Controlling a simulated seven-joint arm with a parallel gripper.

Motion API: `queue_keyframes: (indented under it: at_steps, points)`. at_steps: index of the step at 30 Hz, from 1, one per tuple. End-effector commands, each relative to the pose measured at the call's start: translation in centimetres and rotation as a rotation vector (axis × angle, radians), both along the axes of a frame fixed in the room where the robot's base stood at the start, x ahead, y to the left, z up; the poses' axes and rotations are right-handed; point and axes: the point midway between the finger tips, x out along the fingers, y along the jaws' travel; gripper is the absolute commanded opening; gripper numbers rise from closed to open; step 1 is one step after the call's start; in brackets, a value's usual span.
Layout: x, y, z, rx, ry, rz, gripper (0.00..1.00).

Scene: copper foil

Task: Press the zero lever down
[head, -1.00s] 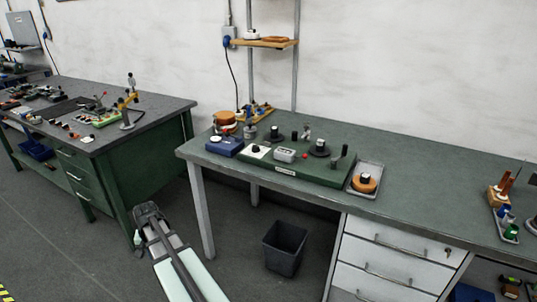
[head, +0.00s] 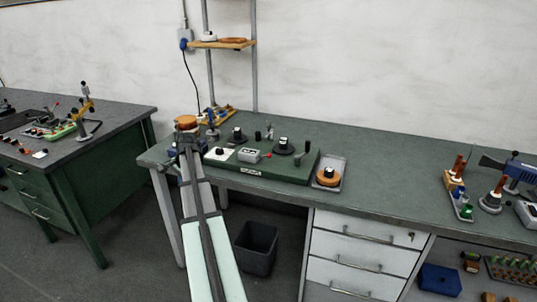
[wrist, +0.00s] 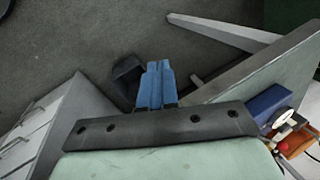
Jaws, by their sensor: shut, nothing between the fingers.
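A green instrument board (head: 262,171) lies on the right-hand desk, carrying black knobs, a grey meter box (head: 249,155) and a small red button (head: 268,155). A short dark upright lever (head: 307,147) stands at its right end. No label is readable, so I cannot tell which part is the zero lever. My gripper (head: 188,136) appears at the desk's left front corner, left of the board. In the wrist view its blue fingers (wrist: 156,68) are together and empty, pointing over the floor beside the desk. The board is not clearly seen in the wrist view.
A blue box (wrist: 268,106) with a white dial sits near the desk edge, partly hidden by my arm in the head view. A grey tray (head: 340,165) holds a copper-coloured coil right of the board. A dark bin (head: 256,249) stands below. The desk front is clear.

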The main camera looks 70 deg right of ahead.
Motion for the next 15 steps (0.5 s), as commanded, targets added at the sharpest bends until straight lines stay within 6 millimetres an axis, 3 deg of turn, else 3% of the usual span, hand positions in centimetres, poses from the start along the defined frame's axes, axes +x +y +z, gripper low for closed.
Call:
queue_keyframes:
  at_steps: [1,3,15]
  points:
    - [-0.9,-2.0,1.1,0.003,-0.01,-0.046,0.0]
    - [-2.2,-4.1,2.4,0.011,-0.023,-0.108,0.0]
    - [-11.4,-14.8,10.1,0.057,-0.102,-0.446,0.0]
